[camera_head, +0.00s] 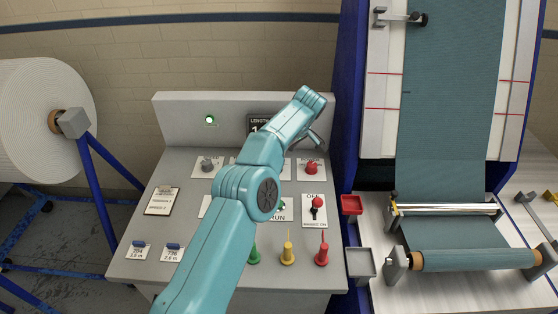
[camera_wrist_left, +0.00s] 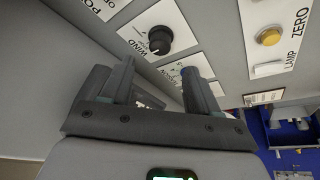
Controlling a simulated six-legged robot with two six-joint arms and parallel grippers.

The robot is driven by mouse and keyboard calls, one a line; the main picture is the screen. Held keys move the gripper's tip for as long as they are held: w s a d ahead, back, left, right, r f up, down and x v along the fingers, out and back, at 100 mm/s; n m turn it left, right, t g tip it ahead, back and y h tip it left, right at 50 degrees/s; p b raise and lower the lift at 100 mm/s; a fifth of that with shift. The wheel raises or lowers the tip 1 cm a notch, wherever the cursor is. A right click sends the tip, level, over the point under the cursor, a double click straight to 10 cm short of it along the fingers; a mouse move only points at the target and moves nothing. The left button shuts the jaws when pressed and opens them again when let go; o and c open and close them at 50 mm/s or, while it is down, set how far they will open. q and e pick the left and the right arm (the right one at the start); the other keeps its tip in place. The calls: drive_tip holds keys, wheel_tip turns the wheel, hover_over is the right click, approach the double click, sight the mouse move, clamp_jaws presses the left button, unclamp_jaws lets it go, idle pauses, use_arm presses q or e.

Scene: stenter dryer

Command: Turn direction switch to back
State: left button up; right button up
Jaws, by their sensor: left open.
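My left gripper (camera_wrist_left: 157,72) is open, with its two dark fingers pointing at the grey panel in the left wrist view. A black knob (camera_wrist_left: 159,40) on a plate lettered "WIND" lies just beyond and between the fingertips. Another lettered plate is partly hidden behind the fingers, and its words are unclear. In the head view my teal left arm crosses the control panel (camera_head: 180,255), and its gripper (camera_head: 318,141) is mostly hidden beyond the wrist. No direction switch can be made out for certain, as my arm covers the panel's middle. My right gripper is not in view.
A grey knob (camera_head: 207,163), a red button (camera_head: 311,167) and a red-topped switch (camera_head: 317,203) lettered "OFF" and "MANUAL ON" are on the panel. Green (camera_head: 254,256), yellow (camera_head: 288,255) and red (camera_head: 322,256) pointed pieces stand near its front. Blue machine framing rises at right.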

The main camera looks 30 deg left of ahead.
use_arm(q)
drive_tip(key=p+v, duration=0.2)
drive_tip(key=v, duration=0.6)
drive_tip(key=shift+r, duration=0.4)
drive_tip(key=shift+d, duration=0.1)
